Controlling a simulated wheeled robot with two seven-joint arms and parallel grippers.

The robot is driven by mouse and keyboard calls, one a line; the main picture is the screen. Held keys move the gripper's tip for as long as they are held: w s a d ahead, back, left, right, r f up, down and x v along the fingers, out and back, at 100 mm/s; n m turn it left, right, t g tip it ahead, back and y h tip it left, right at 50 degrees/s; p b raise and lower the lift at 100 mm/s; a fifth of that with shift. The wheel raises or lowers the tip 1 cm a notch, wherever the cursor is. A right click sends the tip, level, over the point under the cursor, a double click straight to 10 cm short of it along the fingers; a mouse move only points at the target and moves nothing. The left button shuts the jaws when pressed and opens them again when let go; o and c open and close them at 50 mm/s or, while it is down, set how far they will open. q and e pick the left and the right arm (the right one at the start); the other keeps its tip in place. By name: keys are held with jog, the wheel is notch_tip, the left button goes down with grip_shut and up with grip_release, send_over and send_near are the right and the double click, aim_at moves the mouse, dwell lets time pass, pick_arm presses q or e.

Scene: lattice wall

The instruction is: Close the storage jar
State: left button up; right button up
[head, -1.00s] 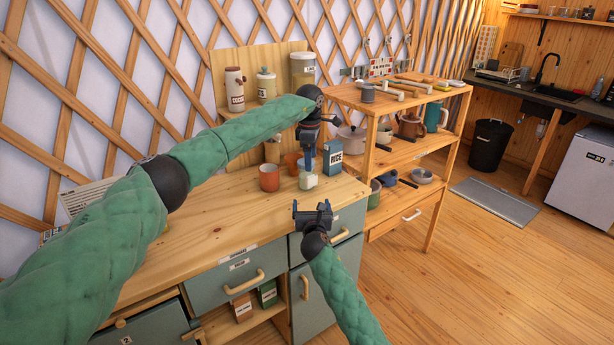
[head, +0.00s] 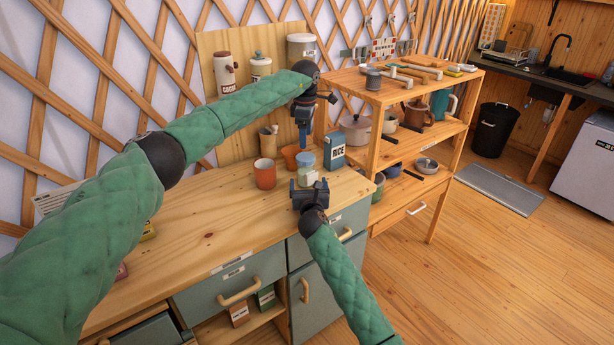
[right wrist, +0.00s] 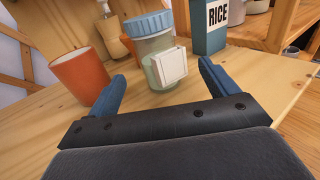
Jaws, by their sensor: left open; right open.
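The storage jar (head: 307,176) stands upright on the wooden counter, clear glass with pale contents and a blank white label. Its blue ridged lid (right wrist: 148,24) sits on its mouth; I cannot tell if it is fully tight. My left gripper (head: 303,147) points down just above the lid, open and empty. My right gripper (head: 309,185) is low in front of the jar, open. In the right wrist view the jar (right wrist: 160,62) shows between and beyond its blue fingers, with nothing gripped.
An orange cup (head: 265,174) stands left of the jar, with a smaller orange pot (head: 290,156) behind. A blue RICE box (head: 334,151) is close on the right. A wooden shelf unit (head: 425,140) stands further right.

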aim_at(307, 172)
pick_arm(q)
jog(key=shift+f, duration=0.1)
pick_arm(e)
jog(key=shift+w+a, duration=0.15)
jog(key=shift+w, duration=1.8)
jog(key=shift+w+a, duration=0.15)
jog(key=shift+w, duration=1.8)
jog(key=shift+c, duration=0.5)
grip_shut()
pick_arm(q)
jog(key=n, duration=0.4)
jog(key=shift+n, duration=0.4)
jog(key=n, duration=0.8)
jog(key=shift+a, duration=0.1)
jog(key=n, duration=0.5)
